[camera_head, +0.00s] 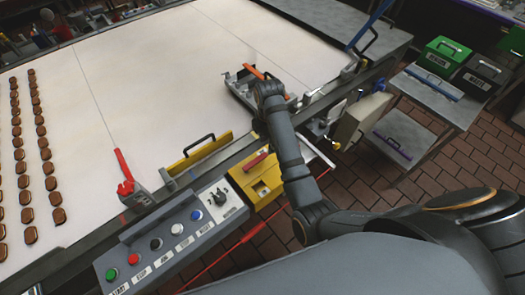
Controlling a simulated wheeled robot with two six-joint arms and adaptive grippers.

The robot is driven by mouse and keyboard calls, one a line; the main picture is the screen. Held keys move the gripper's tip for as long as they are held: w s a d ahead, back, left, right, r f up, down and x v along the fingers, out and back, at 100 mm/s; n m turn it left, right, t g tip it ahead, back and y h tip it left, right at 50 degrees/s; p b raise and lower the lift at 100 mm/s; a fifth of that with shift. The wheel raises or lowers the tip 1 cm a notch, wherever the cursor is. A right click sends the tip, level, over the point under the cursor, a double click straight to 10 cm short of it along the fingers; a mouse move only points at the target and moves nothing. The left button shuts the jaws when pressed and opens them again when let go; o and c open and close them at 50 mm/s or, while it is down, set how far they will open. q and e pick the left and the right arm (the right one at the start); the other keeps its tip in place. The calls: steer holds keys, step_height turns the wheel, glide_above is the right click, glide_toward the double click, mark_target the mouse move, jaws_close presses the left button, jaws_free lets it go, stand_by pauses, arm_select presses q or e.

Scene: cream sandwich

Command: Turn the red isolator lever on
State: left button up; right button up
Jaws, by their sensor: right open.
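A red lever (256,160) lies across the top of a yellow box (266,181) at the conveyor's near edge, right of the control panel. I take it for the isolator lever; no label on it is readable. A second red lever (123,166) stands upright on a grey bracket (138,196) at the belt edge further left. My right gripper (262,88) is open, beyond the yellow box and over the grey fixture on the belt. My right forearm passes close to the box's right side. The fingertips are partly hidden by my wrist. My left gripper is out of view.
A grey control panel (170,238) with coloured buttons and a knob stands at the front. A yellow guard with a black handle (200,150) is behind it. A grey fixture with an orange lever (253,72) is near my gripper. Brown biscuits (40,130) line the belt's left.

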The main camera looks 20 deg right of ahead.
mark_target(263, 156)
steer(key=f+b, duration=0.2)
steer(key=b, duration=0.1)
steer(key=w+f+n+b, duration=0.1)
steer(key=f+b, duration=0.2)
steer(key=a+f+n+b, duration=0.1)
steer(key=f+b, duration=0.2)
steer(key=shift+w+a+f+b, duration=0.1)
steer(key=shift+w+f+b, duration=0.1)
steer(key=shift+b, duration=0.2)
steer(key=shift+r, duration=0.1)
steer(key=shift+c, duration=0.5)
jaws_close()
